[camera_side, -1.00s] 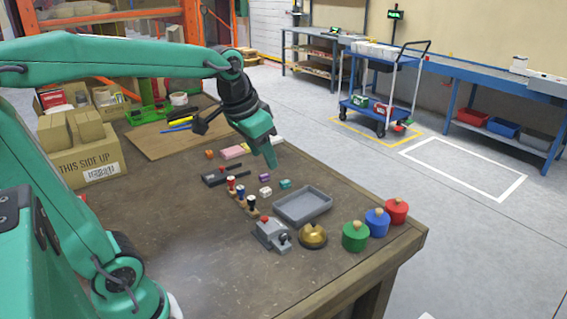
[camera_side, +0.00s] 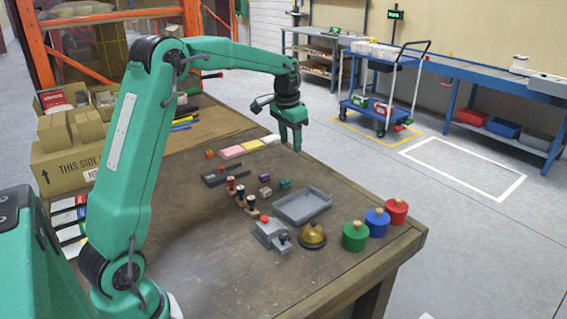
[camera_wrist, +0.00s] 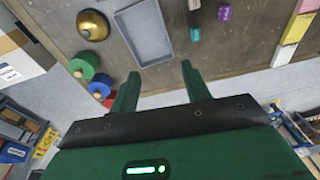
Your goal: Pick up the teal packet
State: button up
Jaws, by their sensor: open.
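The teal packet (camera_side: 286,184) is a small block lying on the brown table, just behind the grey tray (camera_side: 318,200) in the side view. In the wrist view the teal packet (camera_wrist: 195,34) is near the top, a little beyond the tip of the right-hand finger. My gripper (camera_side: 290,147) points down and is raised above the table, above and behind the packet in the side view. In the wrist view my gripper (camera_wrist: 160,70) has its fingers apart with nothing between them.
A purple block (camera_side: 265,177) and a pale block (camera_side: 265,191) lie near the packet. Several stamps (camera_side: 241,190), a grey switch box (camera_side: 268,234), a gold bell (camera_side: 312,236) and green, blue and red jars (camera_side: 377,221) stand around. The table's front left is bare.

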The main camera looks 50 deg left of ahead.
jog(key=g, duration=0.2)
send_over(283, 182)
jog(key=shift+h, duration=0.3)
notch_tip(283, 182, down, 13)
jog(key=shift+s, duration=0.15)
jog(key=shift+d+f, duration=0.1)
jog(key=shift+f, duration=1.2)
jog(key=shift+f, duration=0.1)
jog(key=shift+f, duration=2.5)
grip_shut()
